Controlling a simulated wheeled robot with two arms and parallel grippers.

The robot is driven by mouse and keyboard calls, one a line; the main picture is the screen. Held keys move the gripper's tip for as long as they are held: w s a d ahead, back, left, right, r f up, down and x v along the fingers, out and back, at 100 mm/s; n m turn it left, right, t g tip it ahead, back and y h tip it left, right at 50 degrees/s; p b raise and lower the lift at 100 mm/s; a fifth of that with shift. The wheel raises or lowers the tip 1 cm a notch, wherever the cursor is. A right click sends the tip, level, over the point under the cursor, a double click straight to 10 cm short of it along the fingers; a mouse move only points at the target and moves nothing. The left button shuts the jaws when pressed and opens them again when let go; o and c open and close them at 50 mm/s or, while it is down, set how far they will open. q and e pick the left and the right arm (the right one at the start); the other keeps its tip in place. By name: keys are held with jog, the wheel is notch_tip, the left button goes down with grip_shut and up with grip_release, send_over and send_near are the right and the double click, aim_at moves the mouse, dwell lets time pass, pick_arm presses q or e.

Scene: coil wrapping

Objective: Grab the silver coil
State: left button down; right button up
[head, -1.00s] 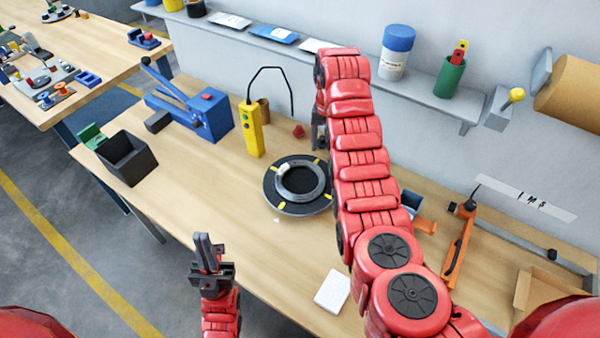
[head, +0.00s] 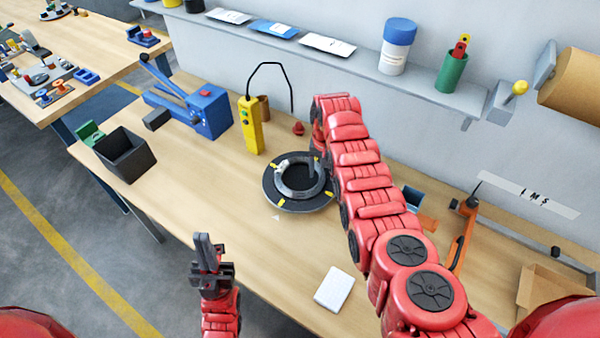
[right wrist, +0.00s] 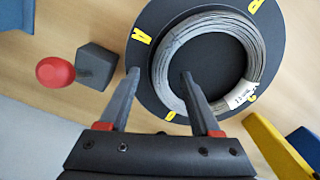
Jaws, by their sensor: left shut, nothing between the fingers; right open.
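The silver coil (head: 281,186) lies flat on a round black disc (head: 300,207) with yellow marks, on the workbench. In the right wrist view the coil (right wrist: 258,55) is a ring of wound wire with a white tag at its lower right. My right gripper (right wrist: 160,75) is open. In that view one finger overlaps the coil's inner opening and the other is outside its edge, so the wire wall shows between them. Whether the fingers touch the coil I cannot tell. My left gripper (head: 204,238) is shut and empty, near the bench's front edge, away from the coil.
A yellow control box (head: 251,126) and a red knob (head: 298,128) stand behind the disc. A blue lever tool (head: 209,112) and a dark bin (head: 126,155) are at left. A white card (head: 334,288) lies in front. The bench left of the disc is clear.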

jog(key=shift+f, duration=1)
jog(key=shift+r, duration=0.1)
grip_shut()
dwell(0.8)
